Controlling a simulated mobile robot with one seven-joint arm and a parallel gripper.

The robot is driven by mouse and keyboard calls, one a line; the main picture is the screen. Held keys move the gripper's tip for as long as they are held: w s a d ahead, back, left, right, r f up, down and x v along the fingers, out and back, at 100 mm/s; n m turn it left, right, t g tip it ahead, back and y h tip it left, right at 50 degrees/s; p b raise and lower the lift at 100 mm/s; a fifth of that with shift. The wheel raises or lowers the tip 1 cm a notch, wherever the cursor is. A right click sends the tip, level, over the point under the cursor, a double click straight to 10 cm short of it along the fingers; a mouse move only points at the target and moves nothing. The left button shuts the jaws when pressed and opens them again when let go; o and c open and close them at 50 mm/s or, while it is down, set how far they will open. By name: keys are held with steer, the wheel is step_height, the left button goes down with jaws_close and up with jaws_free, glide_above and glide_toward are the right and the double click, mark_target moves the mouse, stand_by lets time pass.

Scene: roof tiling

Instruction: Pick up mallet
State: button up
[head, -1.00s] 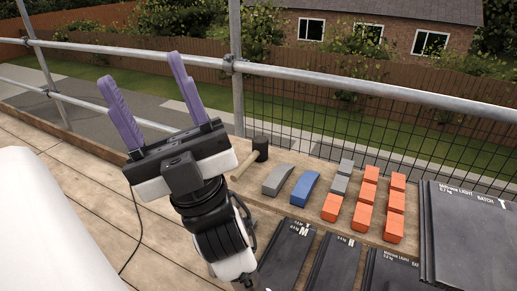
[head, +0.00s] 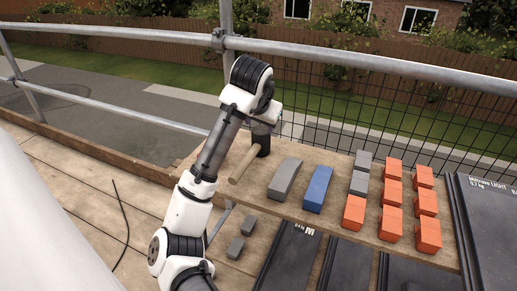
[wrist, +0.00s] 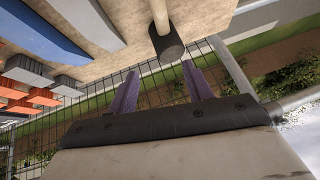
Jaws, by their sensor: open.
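The mallet (head: 244,165) lies on the wooden shelf board, its pale handle toward the front and its black head toward the railing. In the wrist view the black mallet head (wrist: 170,47) shows at the top, just beyond the fingertips. My gripper (wrist: 160,67) is open and empty, with its two purple fingers apart on either side below the mallet head. In the head view my arm hides the fingers, and part of the mallet head is covered too.
A grey wedge (head: 285,179) and a blue wedge (head: 318,189) lie right of the mallet. Several orange blocks (head: 390,223) and grey blocks stand further right. A metal railing (head: 380,69) and mesh run behind the board. Dark tiles (head: 291,258) lie in front.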

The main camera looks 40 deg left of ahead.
mark_target(252, 151)
steer(key=a+f, duration=0.1)
steer(key=f, duration=0.2)
steer(key=a+f+g+b, duration=0.1)
steer(key=f, duration=0.2)
steer(key=f+g+b, duration=0.1)
steer(key=f, duration=0.2)
steer(key=shift+a+f, duration=0.25)
steer(key=shift+a, duration=0.15)
steer(key=x, duration=0.5)
steer(key=shift+w+a, duration=0.15)
steer(key=shift+w, duration=0.3)
steer(key=shift+w+f, duration=0.1)
steer(key=shift+f, duration=0.2)
steer(key=shift+f+p, duration=0.25)
steer(key=shift+p, duration=0.15)
steer(key=shift+r, duration=0.1)
jaws_close()
